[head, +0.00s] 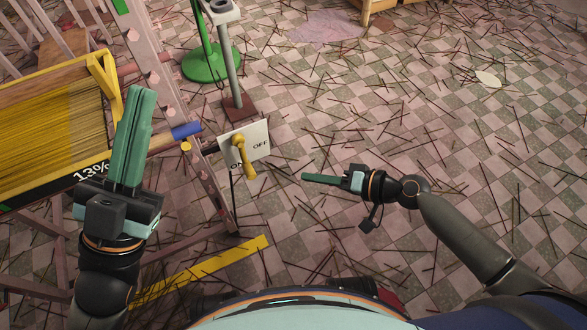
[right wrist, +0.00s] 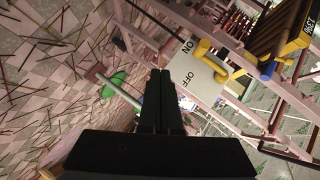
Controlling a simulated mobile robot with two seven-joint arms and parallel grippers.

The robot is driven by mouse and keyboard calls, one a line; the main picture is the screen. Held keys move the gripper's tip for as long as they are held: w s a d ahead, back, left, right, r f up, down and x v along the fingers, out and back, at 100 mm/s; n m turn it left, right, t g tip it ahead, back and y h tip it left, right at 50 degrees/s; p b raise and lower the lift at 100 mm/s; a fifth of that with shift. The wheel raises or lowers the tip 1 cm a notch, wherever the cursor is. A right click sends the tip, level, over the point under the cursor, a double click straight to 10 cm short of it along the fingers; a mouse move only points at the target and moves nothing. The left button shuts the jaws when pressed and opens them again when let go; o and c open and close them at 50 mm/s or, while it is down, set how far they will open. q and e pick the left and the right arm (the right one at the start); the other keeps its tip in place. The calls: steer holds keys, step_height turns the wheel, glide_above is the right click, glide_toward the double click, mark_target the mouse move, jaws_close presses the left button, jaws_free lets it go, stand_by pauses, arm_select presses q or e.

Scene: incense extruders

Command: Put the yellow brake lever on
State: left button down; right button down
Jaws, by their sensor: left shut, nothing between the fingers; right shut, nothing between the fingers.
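The yellow brake lever (head: 243,155) is mounted on a white plate (head: 260,132) marked ON and OFF. In the head view it hangs down across the plate between the two words, close beside ON and partly covering it. The lever (right wrist: 218,58) and plate (right wrist: 195,75) also show in the right wrist view, beyond the fingers. My right gripper (head: 306,177) is shut and empty, to the right of the lever and apart from it; its fingers (right wrist: 162,75) point ahead in the wrist view. My left gripper (head: 136,92) is shut and empty, left of the lever, in front of the frame.
A pinkish metal frame (head: 165,75) with a yellow rack (head: 105,70) of yellow sticks stands at the left. A blue-ended bar (head: 187,130) juts toward the plate. A green round base (head: 211,64) stands behind. Sticks litter the checkered floor (head: 450,120); the right side is otherwise open.

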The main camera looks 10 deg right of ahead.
steer(key=d, duration=0.1)
steer(key=s+d, duration=0.1)
steer(key=d, duration=0.1)
steer(key=shift+s, duration=0.2)
stand_by(0.4)
